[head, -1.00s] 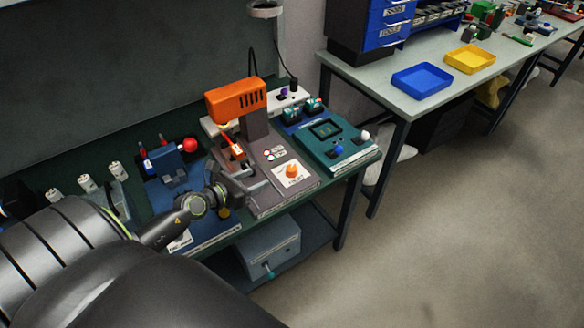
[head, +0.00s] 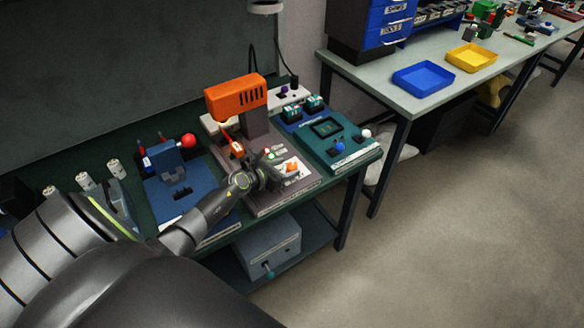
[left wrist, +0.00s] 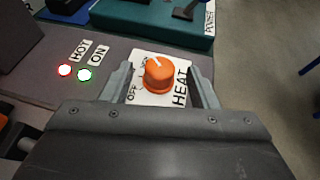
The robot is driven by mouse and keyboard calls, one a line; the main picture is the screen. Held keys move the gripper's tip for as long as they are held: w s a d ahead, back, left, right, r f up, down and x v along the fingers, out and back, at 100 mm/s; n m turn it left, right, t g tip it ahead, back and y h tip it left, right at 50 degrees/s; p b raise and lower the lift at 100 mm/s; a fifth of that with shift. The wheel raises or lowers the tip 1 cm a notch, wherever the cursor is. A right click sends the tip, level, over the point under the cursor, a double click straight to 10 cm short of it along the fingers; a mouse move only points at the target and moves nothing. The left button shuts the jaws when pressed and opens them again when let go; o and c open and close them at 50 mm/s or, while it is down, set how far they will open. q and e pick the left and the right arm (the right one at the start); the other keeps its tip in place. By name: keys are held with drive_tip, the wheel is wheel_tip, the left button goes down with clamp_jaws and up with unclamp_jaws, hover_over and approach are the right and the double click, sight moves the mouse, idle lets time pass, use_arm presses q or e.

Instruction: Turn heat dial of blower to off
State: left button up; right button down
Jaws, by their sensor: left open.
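The orange heat dial (left wrist: 158,75) sits on a white plate on the blower's grey base. Its white pointer line points up-left in the left wrist view, near a small, partly covered label and away from the OFF mark (left wrist: 132,93). The blower (head: 236,98) has an orange head on a grey post. My left gripper (left wrist: 160,85) is open, with one finger on each side of the dial and gaps to it. In the head view my left gripper (head: 274,175) is over the front of the blower base and partly hides the dial (head: 292,168). My right gripper is not in view.
A red HOT light (left wrist: 65,70) and green ON light (left wrist: 84,74) glow beside the dial. A teal device (head: 345,150) stands to the right, a blue fixture with a red ball (head: 189,141) to the left. A grey box (head: 270,250) sits on the lower shelf.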

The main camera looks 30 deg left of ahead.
sight(292, 166)
use_arm(q)
drive_tip(key=shift+b+x, duration=0.35)
drive_tip(key=shift+x, duration=1.4)
drive_tip(key=c, duration=1)
